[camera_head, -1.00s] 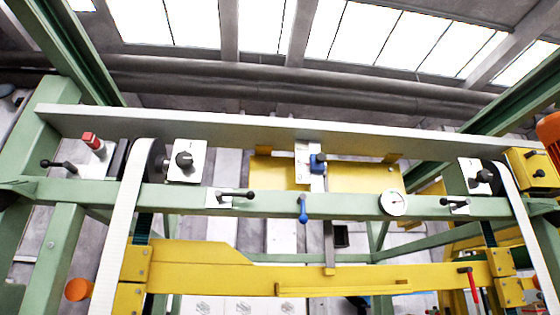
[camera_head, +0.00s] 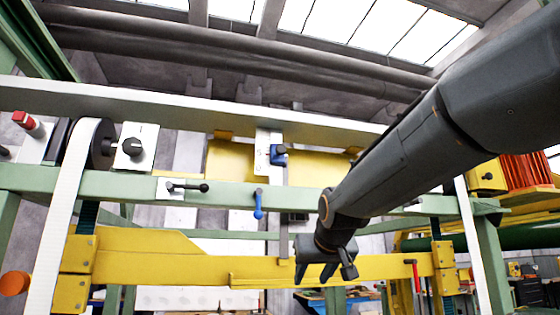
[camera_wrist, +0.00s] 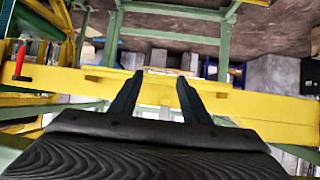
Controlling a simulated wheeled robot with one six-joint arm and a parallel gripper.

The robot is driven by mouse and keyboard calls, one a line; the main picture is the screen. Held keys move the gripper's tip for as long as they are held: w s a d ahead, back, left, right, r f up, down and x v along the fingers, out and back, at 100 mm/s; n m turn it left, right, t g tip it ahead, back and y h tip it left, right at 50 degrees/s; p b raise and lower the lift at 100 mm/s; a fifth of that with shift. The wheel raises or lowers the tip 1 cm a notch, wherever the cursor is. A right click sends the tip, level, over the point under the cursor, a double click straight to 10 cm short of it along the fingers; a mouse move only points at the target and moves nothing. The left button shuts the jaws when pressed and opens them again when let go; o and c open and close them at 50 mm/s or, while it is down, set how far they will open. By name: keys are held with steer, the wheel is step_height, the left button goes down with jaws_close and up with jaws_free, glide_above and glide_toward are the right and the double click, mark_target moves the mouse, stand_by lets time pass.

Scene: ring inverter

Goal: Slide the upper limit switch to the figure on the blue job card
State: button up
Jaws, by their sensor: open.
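A blue block with a dark knob (camera_head: 277,154), which looks like the upper limit switch, sits on a pale upright scale plate (camera_head: 262,150) at the top beam. The scale's figures are too small to read. A blue lever (camera_head: 258,204) hangs on the green rail below it. I cannot make out a blue job card in either view. My gripper (camera_head: 325,276) is open and empty, low and to the right of the block, in front of the yellow beam. In the wrist view, my gripper (camera_wrist: 160,79) has its fingers apart, pointing at the yellow beam (camera_wrist: 240,103).
The green rail (camera_head: 320,199) crosses below the block, with a black-knobbed handle (camera_head: 188,187) on its left part. A white belt (camera_head: 66,215) runs down the left. A red-handled lever (camera_head: 415,275) is on the right of the yellow beam, also in the wrist view (camera_wrist: 20,60).

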steer(key=a+r+t+y+p, duration=0.1)
steer(key=a+r+t+p, duration=0.2)
steer(key=r, duration=1.6)
steer(key=n+t+y, duration=0.1)
steer(key=t+y, duration=0.1)
steer(key=t, duration=0.1)
glide_toward(281, 147)
steer(key=w, duration=0.4)
steer(key=p+x, duration=0.1)
steer(key=x, duration=0.1)
steer(key=p+x, duration=0.1)
steer(key=x, duration=0.1)
steer(key=a+p+x, duration=0.1)
steer(key=x, duration=0.2)
steer(key=shift+p, duration=0.3)
steer(key=shift+c, duration=0.5)
